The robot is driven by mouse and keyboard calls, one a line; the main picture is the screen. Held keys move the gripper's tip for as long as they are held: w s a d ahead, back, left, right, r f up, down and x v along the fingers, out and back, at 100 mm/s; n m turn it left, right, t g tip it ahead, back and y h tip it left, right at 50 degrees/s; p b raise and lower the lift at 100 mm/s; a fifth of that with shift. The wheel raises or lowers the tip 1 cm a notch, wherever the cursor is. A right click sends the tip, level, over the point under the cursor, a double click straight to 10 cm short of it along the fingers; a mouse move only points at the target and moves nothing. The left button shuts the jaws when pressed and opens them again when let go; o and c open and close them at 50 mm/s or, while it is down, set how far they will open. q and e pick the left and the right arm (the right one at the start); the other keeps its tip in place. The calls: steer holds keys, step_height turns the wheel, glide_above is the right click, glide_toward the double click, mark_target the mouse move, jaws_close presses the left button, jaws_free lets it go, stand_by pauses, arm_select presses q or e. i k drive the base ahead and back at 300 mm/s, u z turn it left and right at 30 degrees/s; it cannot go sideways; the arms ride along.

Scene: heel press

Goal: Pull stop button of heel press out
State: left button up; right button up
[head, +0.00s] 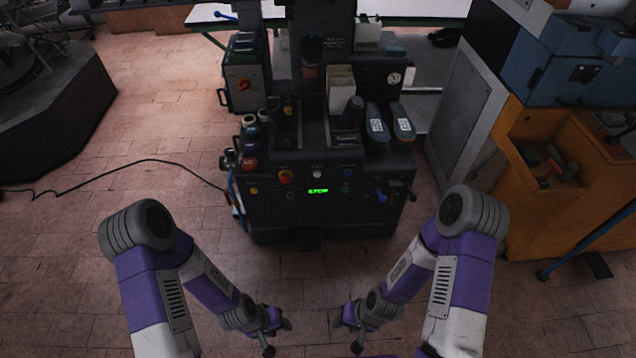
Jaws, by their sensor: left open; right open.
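The heel press (330,219) is a dark machine standing ahead in the middle of the head view. Its front panel carries several small buttons and a lit green display. My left gripper (277,334) is open and empty, low in the view and well short of the press. My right gripper (345,334) is open and empty, also low and apart from the press.
A grey control box (245,84) with a red switch stands behind the press at left. An orange and blue machine (560,150) stands at right. A black cable (120,162) crosses the tiled floor at left. The floor before the press is clear.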

mark_target(285, 179)
steer(key=k, duration=0.65)
steer(key=z, duration=0.35)
steer(key=i, duration=1.65)
steer(key=u, duration=0.4)
